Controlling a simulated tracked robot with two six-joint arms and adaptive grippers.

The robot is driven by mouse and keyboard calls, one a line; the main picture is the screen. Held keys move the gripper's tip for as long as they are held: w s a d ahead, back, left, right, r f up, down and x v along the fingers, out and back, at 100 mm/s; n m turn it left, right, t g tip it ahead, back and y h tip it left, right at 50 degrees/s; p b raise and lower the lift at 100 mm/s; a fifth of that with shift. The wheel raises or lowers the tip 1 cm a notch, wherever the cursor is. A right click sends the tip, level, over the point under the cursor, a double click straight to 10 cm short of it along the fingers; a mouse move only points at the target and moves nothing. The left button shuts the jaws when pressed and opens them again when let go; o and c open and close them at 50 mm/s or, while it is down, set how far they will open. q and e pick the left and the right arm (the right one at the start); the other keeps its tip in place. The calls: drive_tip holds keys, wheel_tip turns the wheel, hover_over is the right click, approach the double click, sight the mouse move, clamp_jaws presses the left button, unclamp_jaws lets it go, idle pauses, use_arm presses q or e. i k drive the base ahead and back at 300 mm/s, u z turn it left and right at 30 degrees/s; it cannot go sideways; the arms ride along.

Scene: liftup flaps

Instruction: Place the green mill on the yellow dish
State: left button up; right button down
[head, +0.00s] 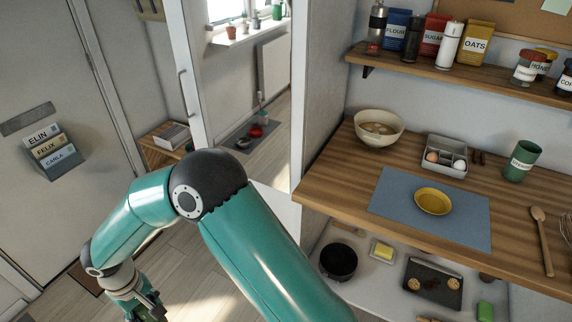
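The yellow dish (433,201) lies empty on a blue-grey mat on the wooden counter. I see no clearly green mill. On the wall shelf stand a dark mill-like cylinder (412,40), a white one (448,45) and a black and silver one (377,22). A green labelled cup (522,161) stands on the counter, right of the dish. My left gripper (148,307) hangs low over the floor at the bottom left, far from the dish, and is cut by the frame edge. Its fingers are too unclear to tell open from shut. My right gripper is out of view.
The blue-grey mat (388,195) has free room around the dish. Behind it are a bowl (379,127) and a grey tray with eggs (431,156). A wooden spoon (543,240) lies at right. A lower shelf holds a black pot (338,261) and a dark baking tray (432,285).

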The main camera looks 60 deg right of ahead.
sight(431, 203)
drive_tip(key=z, duration=0.05)
drive_tip(key=k, duration=0.9)
drive_tip(key=z, duration=3.8)
drive_tip(key=k, duration=0.15)
drive_tip(key=u, duration=1.9)
